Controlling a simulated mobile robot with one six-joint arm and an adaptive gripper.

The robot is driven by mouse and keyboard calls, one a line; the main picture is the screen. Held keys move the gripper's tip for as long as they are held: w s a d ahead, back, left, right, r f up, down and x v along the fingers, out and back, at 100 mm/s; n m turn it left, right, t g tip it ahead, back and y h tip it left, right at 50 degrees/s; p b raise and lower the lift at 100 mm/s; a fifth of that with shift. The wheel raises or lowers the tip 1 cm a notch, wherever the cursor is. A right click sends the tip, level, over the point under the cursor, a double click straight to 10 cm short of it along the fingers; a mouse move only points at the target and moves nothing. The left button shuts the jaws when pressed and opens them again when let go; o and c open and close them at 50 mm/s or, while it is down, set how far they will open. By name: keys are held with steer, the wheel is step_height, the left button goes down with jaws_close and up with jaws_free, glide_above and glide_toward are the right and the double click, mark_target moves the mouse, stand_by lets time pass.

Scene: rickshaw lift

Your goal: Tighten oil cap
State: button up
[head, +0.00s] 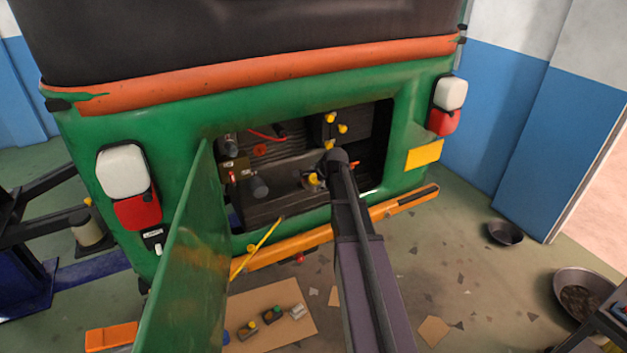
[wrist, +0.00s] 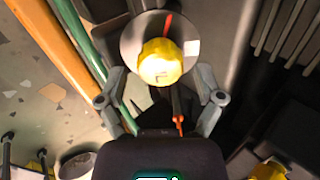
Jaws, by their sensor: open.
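A yellow cap (wrist: 160,62) sits in front of a round grey part, centred between my fingers in the wrist view. I take it to be the oil cap. My gripper (wrist: 160,78) is open, with one finger on each side of the cap and a visible gap on both sides. I cannot tell how tight the cap sits. In the head view, a yellow cap (head: 313,179) shows just left of my arm's end inside the engine bay, probably the same one. My fingers are mostly hidden there by the arm.
The green rear hatch door (head: 190,260) hangs open at left of the bay. Several other yellow caps (head: 342,129) are at the bay's upper right. The orange bumper (head: 290,244) runs below. Cardboard (head: 285,300) with small parts lies on the floor; pans (head: 505,233) stand at right.

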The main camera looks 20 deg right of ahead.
steer(key=n, duration=0.6)
steer(key=shift+n, duration=3.5)
steer(key=c, duration=0.9)
steer(key=shift+c, duration=0.2)
